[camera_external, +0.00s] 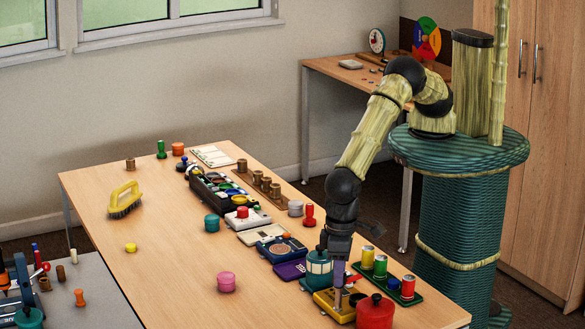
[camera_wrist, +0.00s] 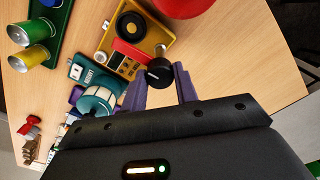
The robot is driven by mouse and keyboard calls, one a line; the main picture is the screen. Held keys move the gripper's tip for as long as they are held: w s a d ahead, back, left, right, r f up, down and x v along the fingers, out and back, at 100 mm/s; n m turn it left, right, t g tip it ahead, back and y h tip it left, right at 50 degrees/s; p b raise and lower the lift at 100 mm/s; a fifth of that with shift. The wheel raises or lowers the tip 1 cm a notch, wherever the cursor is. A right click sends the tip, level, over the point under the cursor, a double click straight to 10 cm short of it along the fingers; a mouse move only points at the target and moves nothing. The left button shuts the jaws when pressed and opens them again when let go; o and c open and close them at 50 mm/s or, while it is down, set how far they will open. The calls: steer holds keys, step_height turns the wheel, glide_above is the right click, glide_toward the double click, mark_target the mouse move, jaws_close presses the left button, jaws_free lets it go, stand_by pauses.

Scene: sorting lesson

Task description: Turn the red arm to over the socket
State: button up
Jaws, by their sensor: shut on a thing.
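The yellow box (camera_wrist: 152,37) carries a red arm (camera_wrist: 131,50) with a black knob (camera_wrist: 159,72) at one end. A dark round socket (camera_wrist: 131,27) shows on the box's top, beside the red arm and apart from the knob. My gripper (camera_wrist: 161,78) has its purple fingers on either side of the knob and is shut on it. In the external view, the yellow box (camera_external: 329,304) sits near the table's front right end, with my gripper (camera_external: 339,284) pointing down at it. The red arm is hard to make out there.
A red lidded jar (camera_external: 375,313) stands close beside the box. A green tray (camera_external: 407,299) of cans is to the right. Several devices line the table's right side; the table's near left area is mostly clear.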

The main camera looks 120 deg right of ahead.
steer(key=shift+r, duration=0.1)
stand_by(0.3)
steer(key=o, duration=1)
steer(key=shift+c, duration=0.2)
steer(key=shift+r, duration=0.1)
step_height(320, 180, up, 17)
steer(key=b, duration=0.1)
steer(key=shift+b, duration=0.4)
